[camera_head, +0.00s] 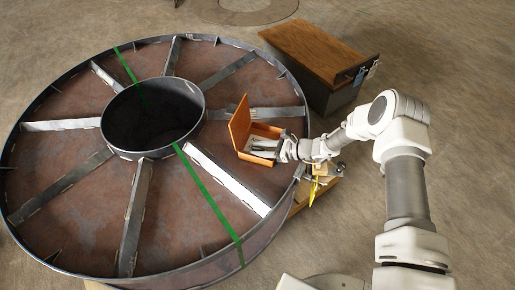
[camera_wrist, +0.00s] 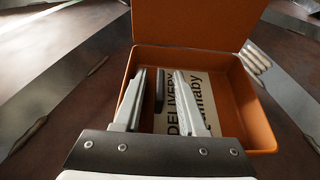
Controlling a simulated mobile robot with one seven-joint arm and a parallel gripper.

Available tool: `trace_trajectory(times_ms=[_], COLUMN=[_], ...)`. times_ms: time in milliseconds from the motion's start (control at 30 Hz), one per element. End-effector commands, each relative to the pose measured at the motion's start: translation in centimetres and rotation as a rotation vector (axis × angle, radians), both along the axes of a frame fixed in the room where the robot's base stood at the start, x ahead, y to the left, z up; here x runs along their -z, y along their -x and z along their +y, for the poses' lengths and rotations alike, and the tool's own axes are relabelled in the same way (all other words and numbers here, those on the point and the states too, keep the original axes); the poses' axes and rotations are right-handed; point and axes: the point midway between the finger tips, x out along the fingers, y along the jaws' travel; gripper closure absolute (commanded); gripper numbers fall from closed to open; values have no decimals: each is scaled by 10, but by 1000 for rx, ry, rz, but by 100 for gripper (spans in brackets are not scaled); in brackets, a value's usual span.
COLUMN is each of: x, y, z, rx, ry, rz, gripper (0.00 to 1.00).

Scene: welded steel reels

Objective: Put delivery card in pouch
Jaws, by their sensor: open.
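The orange pouch (camera_head: 240,120) is an open box with its lid raised, resting on the large steel reel; it also shows in the wrist view (camera_wrist: 256,115). The white delivery card (camera_wrist: 200,88), printed "DELIVERY" and a partly covered name, lies inside the pouch on its floor. My gripper (camera_wrist: 160,78) is open, its two fingers reaching into the pouch over the card. A dark upright piece shows between the fingers; I cannot tell what it is. The right finger covers part of the lettering. In the head view my gripper (camera_head: 265,147) is at the pouch's right side.
The reel (camera_head: 75,210) has raised steel spokes, a rim and a dark central hub (camera_head: 153,115). A green strap (camera_head: 210,200) crosses it. A wooden-topped cabinet (camera_head: 315,50) stands behind at right. A yellow tag (camera_head: 314,192) hangs near the reel's right edge.

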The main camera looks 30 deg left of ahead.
Motion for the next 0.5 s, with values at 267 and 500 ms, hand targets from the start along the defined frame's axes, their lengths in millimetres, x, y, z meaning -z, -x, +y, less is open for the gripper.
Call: trace_trajectory(times_ms=[267, 500], x=[-24, -41], y=[-8, -14], z=[-45, -89], rx=[4, 3], ry=[1, 0], rz=[-1, -1], gripper=[60, 60])
